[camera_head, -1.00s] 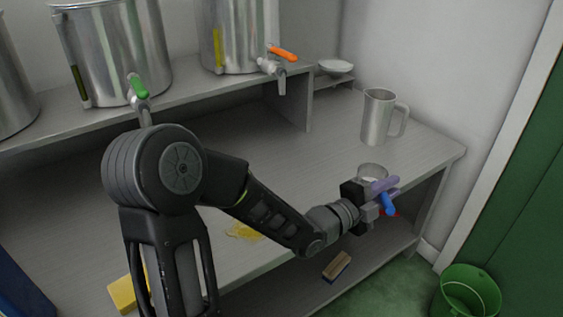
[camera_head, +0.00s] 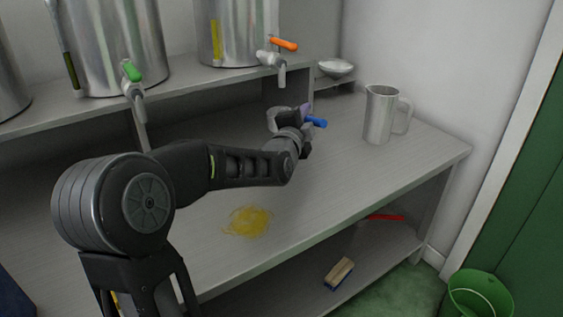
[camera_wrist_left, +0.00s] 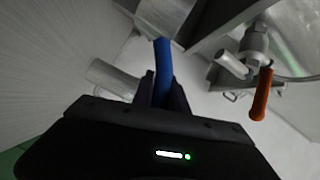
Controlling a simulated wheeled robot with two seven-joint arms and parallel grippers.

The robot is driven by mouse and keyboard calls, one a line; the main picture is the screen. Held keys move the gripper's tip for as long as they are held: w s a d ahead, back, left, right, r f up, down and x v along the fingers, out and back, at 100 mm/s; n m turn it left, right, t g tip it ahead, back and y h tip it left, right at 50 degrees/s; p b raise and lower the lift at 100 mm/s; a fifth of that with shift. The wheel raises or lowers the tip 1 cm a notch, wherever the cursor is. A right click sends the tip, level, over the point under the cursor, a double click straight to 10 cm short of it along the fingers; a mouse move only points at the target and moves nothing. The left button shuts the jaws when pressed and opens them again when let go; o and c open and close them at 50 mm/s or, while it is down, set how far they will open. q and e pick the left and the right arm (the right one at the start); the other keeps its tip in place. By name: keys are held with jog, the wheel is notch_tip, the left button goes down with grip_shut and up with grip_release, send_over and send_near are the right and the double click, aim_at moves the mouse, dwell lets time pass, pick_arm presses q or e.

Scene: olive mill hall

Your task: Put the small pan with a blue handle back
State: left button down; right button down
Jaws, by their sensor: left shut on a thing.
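The small pan shows by its blue handle (camera_head: 316,122) in the head view. A grey metal part beside the handle looks like its body, partly hidden by my wrist. My left gripper (camera_head: 305,128) is shut on the handle and holds it over the back part of the bench, below the raised shelf's right end. In the left wrist view the blue handle (camera_wrist_left: 163,75) runs out between the dark fingers toward a metal cylinder at the top. A purple part shows at the gripper; I cannot tell what it is. My right gripper is not in view.
A metal jug (camera_head: 379,115) stands on the bench to the right. A pale dish (camera_head: 336,67) sits on a small ledge behind. Steel vats with a green tap and an orange tap (camera_head: 284,44) stand on the raised shelf. A yellow smear (camera_head: 248,221) marks the otherwise clear bench front.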

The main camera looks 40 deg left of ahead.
pick_arm(q)
jog(key=shift+f+b, duration=1.05)
jog(key=shift+f, duration=1.4)
jog(key=shift+f+b, duration=1.05)
jog(key=shift+f, duration=1.45)
jog(key=shift+f, duration=0.2)
jog(key=c, duration=1.3)
grip_release()
